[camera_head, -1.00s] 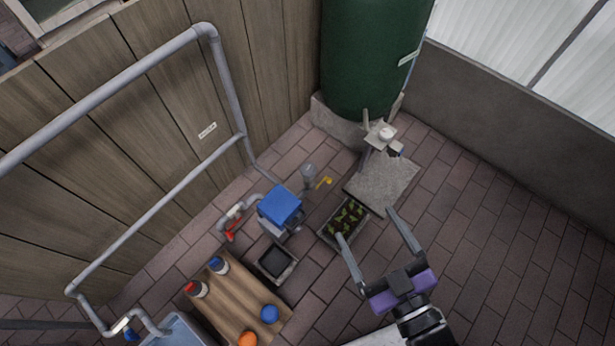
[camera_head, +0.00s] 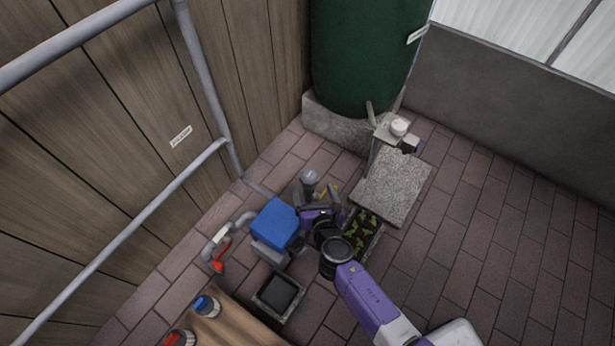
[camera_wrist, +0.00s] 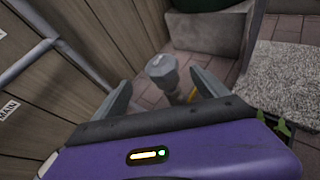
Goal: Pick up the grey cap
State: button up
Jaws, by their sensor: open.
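The grey cap (camera_head: 310,176) is a round, light grey top on a short upright post on the brick floor, near the wooden wall. It also shows in the wrist view (camera_wrist: 161,66), beyond and roughly between the two fingers. My gripper (camera_head: 318,194) is open and empty, its fingers reaching toward the cap from the front. In the wrist view the fingers of my gripper (camera_wrist: 161,80) stand wide apart on either side of the cap's post. The cap looks apart from the fingers. My purple gripper body hides the lower part of the post.
A blue-topped box (camera_head: 274,222) stands close left of my gripper, and a planter with seedlings (camera_head: 376,247) close right. A yellow fitting (camera_head: 331,190) is beside the post. A stone slab (camera_head: 393,188) and green tank (camera_head: 365,60) lie behind. Open paving is at right.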

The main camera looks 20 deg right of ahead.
aim_at(311, 180)
jog(key=shift+w+d+n, duration=0.1)
jog(key=shift+d+n, duration=0.15)
jog(key=shift+n, duration=0.45)
jog(key=b+x, duration=0.4)
jog(key=x, duration=0.2)
jog(key=shift+w+f, duration=0.2)
jog(key=shift+w, duration=0.2)
jog(key=shift+w+d, duration=0.1)
jog(key=shift+w, duration=0.3)
jog(key=c, duration=1.4)
jog(key=shift+r, duration=0.1)
